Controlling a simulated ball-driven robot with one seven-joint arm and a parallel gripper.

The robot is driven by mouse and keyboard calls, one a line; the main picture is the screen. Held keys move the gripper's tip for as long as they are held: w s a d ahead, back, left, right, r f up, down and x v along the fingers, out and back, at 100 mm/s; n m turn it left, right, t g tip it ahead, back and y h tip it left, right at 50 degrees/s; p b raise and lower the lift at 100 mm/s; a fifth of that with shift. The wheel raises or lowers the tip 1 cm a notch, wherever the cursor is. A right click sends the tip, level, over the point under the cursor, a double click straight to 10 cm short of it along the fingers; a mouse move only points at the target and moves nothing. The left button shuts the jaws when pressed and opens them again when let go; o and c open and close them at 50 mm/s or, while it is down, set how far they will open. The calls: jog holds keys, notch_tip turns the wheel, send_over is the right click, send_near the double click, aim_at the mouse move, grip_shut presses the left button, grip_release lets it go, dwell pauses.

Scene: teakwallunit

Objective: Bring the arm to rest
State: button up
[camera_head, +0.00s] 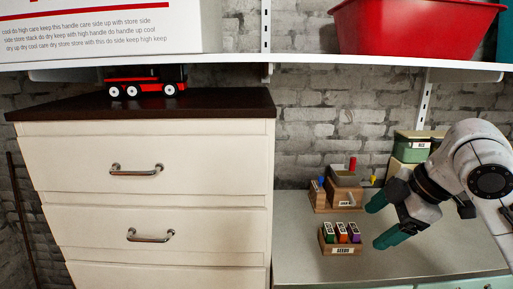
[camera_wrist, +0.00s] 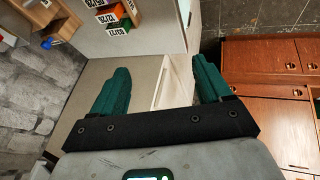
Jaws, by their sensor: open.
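My gripper (camera_head: 377,221) shows at the right of the head view, with its two green fingers spread apart and nothing between them. It is above the grey worktop, just right of the small wooden seed box. In the wrist view my gripper (camera_wrist: 160,85) is also open and empty, with a pale surface beyond the fingers. The arm bends down from the right edge of the head view.
A wooden seed box (camera_head: 342,250) holds coloured packets, with a wooden organiser (camera_head: 345,187) behind it. Green tins (camera_head: 411,147) stand at the back. A white drawer chest (camera_head: 150,210) is left; a shelf (camera_head: 300,62) with a red tub (camera_head: 415,27) overhangs.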

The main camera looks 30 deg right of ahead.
jog(key=w+a+f+m+t+y, duration=0.2)
jog(key=w+a+f+m, duration=0.3)
jog(key=w+a, duration=0.4)
jog(key=s+a+f+m+g, duration=0.1)
jog(key=s+a+f+m, duration=0.1)
jog(key=a+f, duration=0.4)
jog(key=s+a+f+m, duration=0.1)
jog(key=s+a+f, duration=0.2)
jog(key=f, duration=0.6)
jog(key=s+f+m+g+h, duration=0.1)
jog(key=s+f+g+h, duration=0.1)
jog(key=s+f, duration=0.6)
jog(key=s+f+m+g+h, duration=0.1)
jog(key=s+f+m+g, duration=0.1)
jog(key=s+f, duration=0.6)
jog(key=s+g, duration=0.1)
jog(key=s, duration=0.4)
jog(key=shift+d+g+h, duration=0.25)
jog(key=shift+g+h, duration=0.15)
